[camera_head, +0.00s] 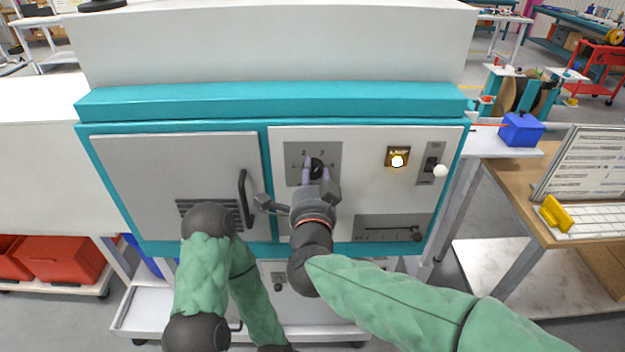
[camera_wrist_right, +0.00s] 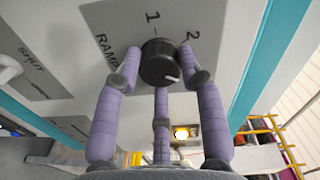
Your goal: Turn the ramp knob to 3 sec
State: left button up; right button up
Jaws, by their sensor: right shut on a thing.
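The ramp knob (camera_head: 317,168) is a round black knob on a grey scale plate on the right front panel of the machine. In the right wrist view the knob (camera_wrist_right: 158,60) has a white pointer mark at its lower right, turned away from the printed 1 and 2. The 3 is hidden there, so the exact setting is unclear. My right gripper (camera_head: 316,163) faces the panel, its purple fingers closed around the knob; in the wrist view the gripper (camera_wrist_right: 161,68) touches it from both sides. My left gripper is not in view.
Right of the knob are a lit lamp button (camera_head: 398,158) and a switch with a white ball tip (camera_head: 439,171). A slider (camera_head: 392,232) sits below. A grey door with a black handle (camera_head: 245,199) is left. My left forearm hangs before the door.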

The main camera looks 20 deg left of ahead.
jog(key=shift+w+d+r, duration=0.1)
jog(key=shift+d+r, duration=0.05)
jog(key=shift+r, duration=0.15)
jog(key=o, duration=1.1)
jog(key=shift+o, duration=0.2)
jog(key=shift+f, duration=0.15)
jog(key=shift+s, duration=0.25)
jog(key=v, duration=1.1)
jog(key=shift+s, duration=0.3)
jog(key=shift+f, duration=0.1)
